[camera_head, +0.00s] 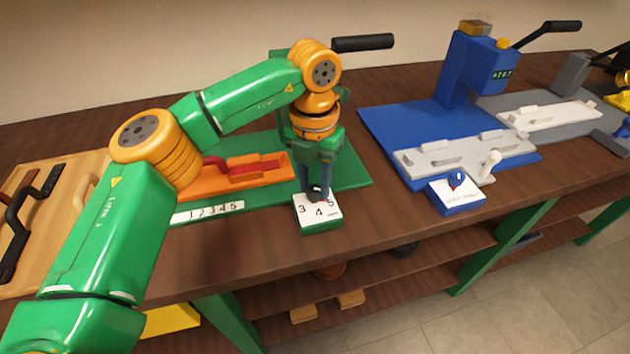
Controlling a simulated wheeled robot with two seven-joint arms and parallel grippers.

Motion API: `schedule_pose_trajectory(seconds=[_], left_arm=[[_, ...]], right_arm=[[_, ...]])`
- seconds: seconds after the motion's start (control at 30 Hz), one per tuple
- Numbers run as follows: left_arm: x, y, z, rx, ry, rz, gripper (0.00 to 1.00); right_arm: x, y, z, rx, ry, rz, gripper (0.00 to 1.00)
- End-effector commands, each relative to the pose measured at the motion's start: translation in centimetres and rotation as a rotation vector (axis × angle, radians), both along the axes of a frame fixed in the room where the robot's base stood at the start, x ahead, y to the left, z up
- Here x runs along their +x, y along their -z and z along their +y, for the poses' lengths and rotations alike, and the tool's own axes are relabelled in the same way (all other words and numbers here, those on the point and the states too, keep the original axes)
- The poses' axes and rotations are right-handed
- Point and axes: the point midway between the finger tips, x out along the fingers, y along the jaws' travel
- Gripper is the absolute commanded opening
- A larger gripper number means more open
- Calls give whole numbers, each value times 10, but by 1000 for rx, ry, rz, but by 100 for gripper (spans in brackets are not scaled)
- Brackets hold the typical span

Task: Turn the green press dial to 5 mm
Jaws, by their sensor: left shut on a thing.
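The green press dial box (318,225) sits at the bench's front edge, with a white top face showing 3, 4 and 5. My left gripper (318,192) points down over it and is shut on the dark dial knob (313,194). A small red mark shows beside the knob near the 5, but the fingers partly cover it, so I cannot tell the exact setting. The green press (360,182) stands behind, largely hidden by my left arm, with its black lever (362,43) showing above. My right gripper is not in view.
An orange fixture with a red clamp (245,172) and a number strip (208,212) lie left of the dial. A blue press (465,75) with its own blue-knobbed dial (456,192) stands to the right. Bare wood (385,215) lies between the two dials.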

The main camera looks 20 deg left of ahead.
Motion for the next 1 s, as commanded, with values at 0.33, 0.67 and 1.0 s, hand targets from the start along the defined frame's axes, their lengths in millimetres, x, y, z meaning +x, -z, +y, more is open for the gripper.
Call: schedule_pose_trajectory(seconds=[0.33, 0.67, 1.0], left_arm=[[-2, 3, 0, 1, -74, 11, 0], [-2, 3, 0, 1, -80, 10, 0], [-1, 2, 0, 1, -80, 5, 67]], right_arm=[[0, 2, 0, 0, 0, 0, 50], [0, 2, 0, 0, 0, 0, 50], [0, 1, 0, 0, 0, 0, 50]])
